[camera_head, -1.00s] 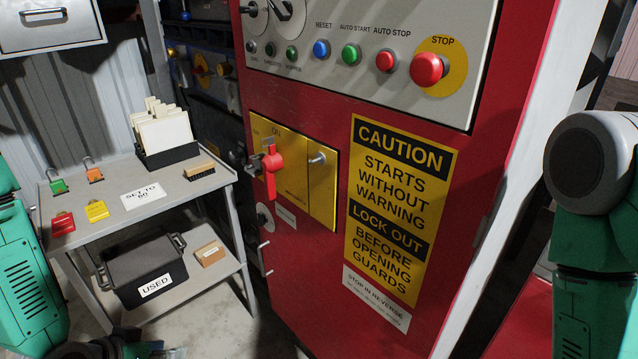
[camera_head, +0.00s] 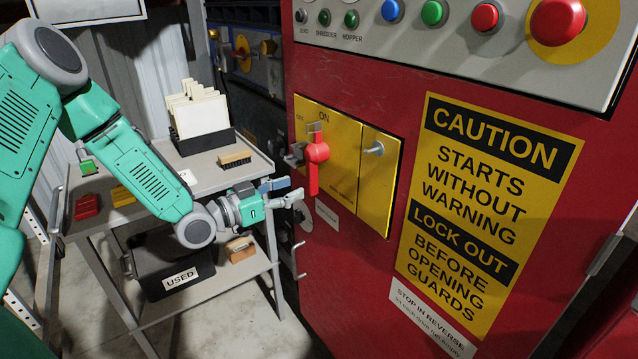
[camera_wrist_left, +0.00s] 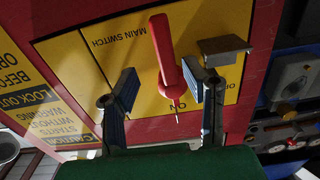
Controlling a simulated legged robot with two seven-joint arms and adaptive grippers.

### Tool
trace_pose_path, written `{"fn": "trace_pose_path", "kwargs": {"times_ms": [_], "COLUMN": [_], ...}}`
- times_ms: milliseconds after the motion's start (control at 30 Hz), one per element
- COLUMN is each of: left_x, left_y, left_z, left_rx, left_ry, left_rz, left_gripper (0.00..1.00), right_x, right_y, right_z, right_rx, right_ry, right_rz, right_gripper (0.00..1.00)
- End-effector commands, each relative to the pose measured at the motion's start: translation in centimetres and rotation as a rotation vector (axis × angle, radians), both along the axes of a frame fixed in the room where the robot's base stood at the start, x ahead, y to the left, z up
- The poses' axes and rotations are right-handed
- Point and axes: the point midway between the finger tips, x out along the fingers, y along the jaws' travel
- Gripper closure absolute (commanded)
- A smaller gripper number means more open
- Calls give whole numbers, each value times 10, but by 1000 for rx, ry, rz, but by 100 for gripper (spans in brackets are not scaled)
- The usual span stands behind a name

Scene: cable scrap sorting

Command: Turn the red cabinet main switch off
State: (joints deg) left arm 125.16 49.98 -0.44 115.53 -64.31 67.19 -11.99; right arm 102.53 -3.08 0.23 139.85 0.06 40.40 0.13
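The main switch is a red handle (camera_head: 316,160) on a yellow plate (camera_head: 344,183) set in the red cabinet (camera_head: 345,255). The handle stands roughly upright below the word ON. My left gripper (camera_head: 284,190) is just left of and below the handle in the head view. In the left wrist view the handle (camera_wrist_left: 165,55) shows between the two spread fingers of my left gripper (camera_wrist_left: 160,88), beyond their tips or close to them. I see no clear contact. The plate (camera_wrist_left: 90,62) reads MAIN SWITCH and ON there. My right gripper is out of view.
Metal tabs (camera_wrist_left: 224,47) stick out beside the handle. A small knob (camera_head: 374,148) is on the plate's right half. A grey shelf unit (camera_head: 85,222) with a card box (camera_head: 200,112) and a USED bin (camera_head: 172,270) stands left. Push buttons line the panel (camera_head: 400,40) above.

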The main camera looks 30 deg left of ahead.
Motion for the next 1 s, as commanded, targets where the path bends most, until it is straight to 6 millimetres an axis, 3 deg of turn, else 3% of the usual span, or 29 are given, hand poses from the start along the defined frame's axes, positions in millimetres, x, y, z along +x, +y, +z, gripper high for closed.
{"fn": "trace_pose_path", "kwargs": {"times_ms": [100,333,767,900,1000], "left_x": [24,56,66,66,66], "left_y": [-9,-25,-28,-28,-27], "left_z": [-3,-1,0,-1,-1], "left_rx": [2,3,-1,0,0], "left_ry": [0,2,1,2,2], "left_rz": [0,0,1,1,2], "left_gripper": [60,60,60,100,100], "right_x": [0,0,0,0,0], "right_y": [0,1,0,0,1], "right_z": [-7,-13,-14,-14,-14], "right_rx": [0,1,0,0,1], "right_ry": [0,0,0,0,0], "right_rz": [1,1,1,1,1], "right_gripper": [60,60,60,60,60]}}
